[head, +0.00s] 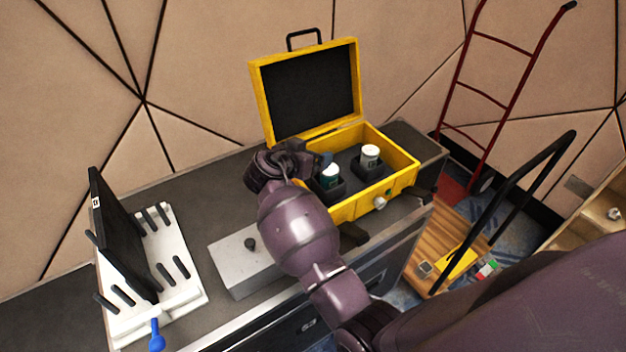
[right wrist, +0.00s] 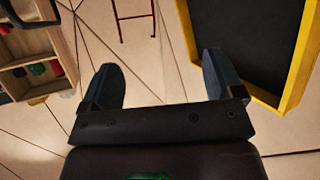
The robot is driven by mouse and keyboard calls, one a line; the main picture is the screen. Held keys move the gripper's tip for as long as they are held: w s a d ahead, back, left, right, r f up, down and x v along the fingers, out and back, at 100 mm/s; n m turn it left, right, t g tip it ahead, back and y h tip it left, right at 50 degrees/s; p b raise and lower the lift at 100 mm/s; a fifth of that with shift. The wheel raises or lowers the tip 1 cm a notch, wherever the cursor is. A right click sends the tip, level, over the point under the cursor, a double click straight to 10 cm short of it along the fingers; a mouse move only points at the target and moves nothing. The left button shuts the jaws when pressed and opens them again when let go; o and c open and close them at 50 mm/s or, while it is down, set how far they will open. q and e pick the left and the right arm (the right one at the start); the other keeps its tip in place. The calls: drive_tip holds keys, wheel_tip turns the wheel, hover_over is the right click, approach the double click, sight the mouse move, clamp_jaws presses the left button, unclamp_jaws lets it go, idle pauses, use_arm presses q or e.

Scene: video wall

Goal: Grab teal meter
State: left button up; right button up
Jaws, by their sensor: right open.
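The open yellow case (head: 345,213) stands on the dark counter. Inside it, a teal cylinder with a white top (head: 331,176) sits in a dark holder at the left. I cannot tell for sure which one is the teal meter. My right gripper (head: 322,160) is at the case's left side, close to the left cylinder and partly hidden by its own wrist. In the right wrist view its two fingers (right wrist: 163,85) are spread with nothing between them. My left gripper is not in view.
The raised case lid (head: 308,92) stands behind the gripper. A grey box with a black knob (head: 240,262) and a white rack with a black panel (head: 180,250) are to the left. A red ladder-like frame (head: 490,90) and wooden cart (head: 455,225) are at right.

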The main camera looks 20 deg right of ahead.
drive_tip(key=d+m, duration=0.1)
approach(327, 171)
drive_tip(key=w+d, duration=0.1)
drive_tip(key=d, duration=0.1)
drive_tip(key=shift+f+x, duration=0.2)
drive_tip(key=shift+x, duration=1.9)
drive_tip(key=shift+f+x, duration=0.15)
drive_tip(key=shift+x, duration=1.95)
drive_tip(key=shift+a, duration=0.15)
drive_tip(key=c, duration=1.1)
